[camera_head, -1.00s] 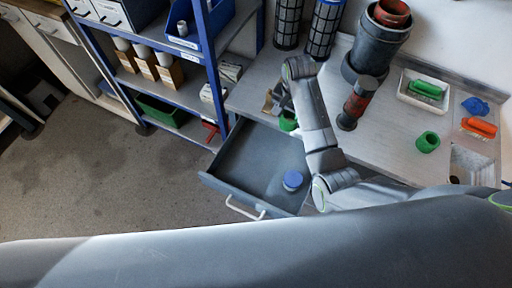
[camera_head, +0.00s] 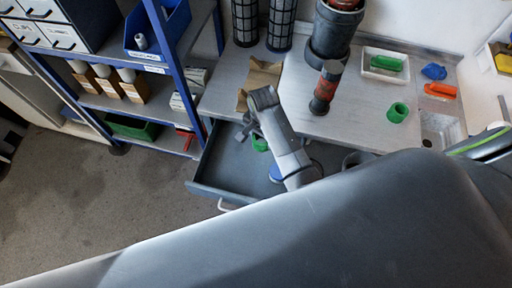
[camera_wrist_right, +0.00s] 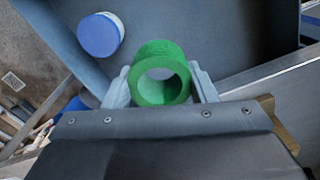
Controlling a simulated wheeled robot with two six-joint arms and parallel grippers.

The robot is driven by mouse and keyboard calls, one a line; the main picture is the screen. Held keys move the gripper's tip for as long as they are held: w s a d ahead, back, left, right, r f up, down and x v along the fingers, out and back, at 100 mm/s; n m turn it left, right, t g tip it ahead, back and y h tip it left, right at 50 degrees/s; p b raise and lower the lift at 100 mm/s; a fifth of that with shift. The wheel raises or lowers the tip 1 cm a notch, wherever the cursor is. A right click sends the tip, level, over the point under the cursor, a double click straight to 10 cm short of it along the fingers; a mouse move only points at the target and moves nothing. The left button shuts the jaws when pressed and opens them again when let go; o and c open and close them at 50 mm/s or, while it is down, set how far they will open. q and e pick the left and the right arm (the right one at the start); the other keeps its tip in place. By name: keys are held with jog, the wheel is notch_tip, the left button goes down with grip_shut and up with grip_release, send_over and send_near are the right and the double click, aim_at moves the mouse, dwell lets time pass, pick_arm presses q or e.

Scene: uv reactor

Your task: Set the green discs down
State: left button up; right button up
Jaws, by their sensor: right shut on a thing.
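A green ring-shaped disc (camera_wrist_right: 160,75) is held between the two fingers of my right gripper (camera_wrist_right: 162,88) in the wrist view. In the head view my right gripper (camera_head: 257,138) is over the open grey drawer, near its back, and the held disc (camera_head: 260,145) shows partly beside it. Whether the disc touches the drawer floor I cannot tell. A second green disc (camera_head: 397,112) stands on the bench top to the right, apart from the gripper. My left gripper is out of view.
A blue-capped container (camera_wrist_right: 100,34) stands in the drawer (camera_head: 222,163), partly hidden by my arm in the head view. Brown paper (camera_head: 262,76) lies at the bench's left end. A red-and-black cylinder (camera_head: 325,88) stands on the bench. Blue shelving (camera_head: 187,84) rises to the left.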

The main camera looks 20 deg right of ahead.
send_over(262, 158)
notch_tip(262, 158, down, 5)
jog(key=shift+f, duration=2.6)
jog(key=shift+b, duration=0.3)
jog(key=shift+f, duration=0.2)
jog(key=o, duration=1)
jog(key=shift+c, duration=0.2)
jog(key=shift+r, duration=0.1)
jog(key=shift+r, duration=0.35)
notch_tip(262, 158, up, 12)
jog(key=p, duration=0.1)
jog(key=shift+f, duration=0.2)
